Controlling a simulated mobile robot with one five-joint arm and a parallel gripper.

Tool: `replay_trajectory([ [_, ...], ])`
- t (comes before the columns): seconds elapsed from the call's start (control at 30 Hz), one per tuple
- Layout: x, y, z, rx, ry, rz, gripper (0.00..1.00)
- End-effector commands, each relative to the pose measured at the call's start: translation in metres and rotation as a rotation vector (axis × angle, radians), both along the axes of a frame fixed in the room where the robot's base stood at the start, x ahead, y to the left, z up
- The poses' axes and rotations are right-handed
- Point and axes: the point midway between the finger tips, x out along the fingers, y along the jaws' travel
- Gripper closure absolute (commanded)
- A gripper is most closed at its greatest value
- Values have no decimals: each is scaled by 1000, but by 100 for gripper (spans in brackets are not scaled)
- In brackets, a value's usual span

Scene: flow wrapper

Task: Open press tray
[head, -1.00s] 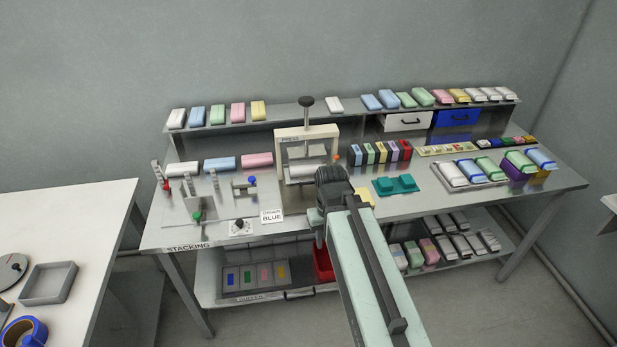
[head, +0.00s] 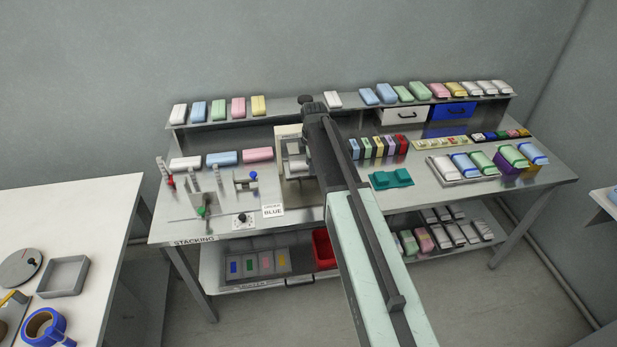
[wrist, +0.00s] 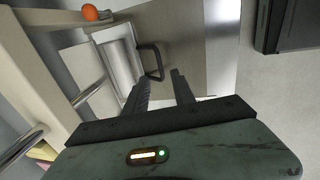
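The press tray (wrist: 116,60) is a grey metal box with a dark bar handle (wrist: 152,62), at the upper middle of the wrist view. My gripper (wrist: 160,84) is open, its two dark fingers apart and empty. The handle lies just ahead of the fingertips, near the left one; I cannot tell whether they touch.
An orange ball knob (wrist: 90,12) is on the press side. A dark box-like object (wrist: 287,25) is at the upper right of the wrist view. A teal holder (head: 391,178) and a row of coloured blocks (head: 380,147) stand right of my arm. A red bin (head: 323,249) is below.

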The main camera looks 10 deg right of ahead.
Motion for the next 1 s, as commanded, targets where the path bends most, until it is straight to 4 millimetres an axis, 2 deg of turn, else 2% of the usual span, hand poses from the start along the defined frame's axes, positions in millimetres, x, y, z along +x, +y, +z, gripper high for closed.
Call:
replay_trajectory([
  [0.03, 2, 0, -17, 0, 0, 0, 69],
  [0.1, 4, 0, -30, 0, 0, 0, 69],
  [0.3, 9, 1, -58, 0, 0, 0, 69],
  [0.6, 10, 1, -57, 0, 0, 0, 69],
  [0.63, 10, 1, -57, 0, 0, 0, 75],
  [0.7, 10, 1, -57, 0, 0, 0, 94],
  [0.73, 10, 1, -57, 0, 0, 0, 100],
  [1.0, 10, 2, -57, 0, 0, 0, 100],
])
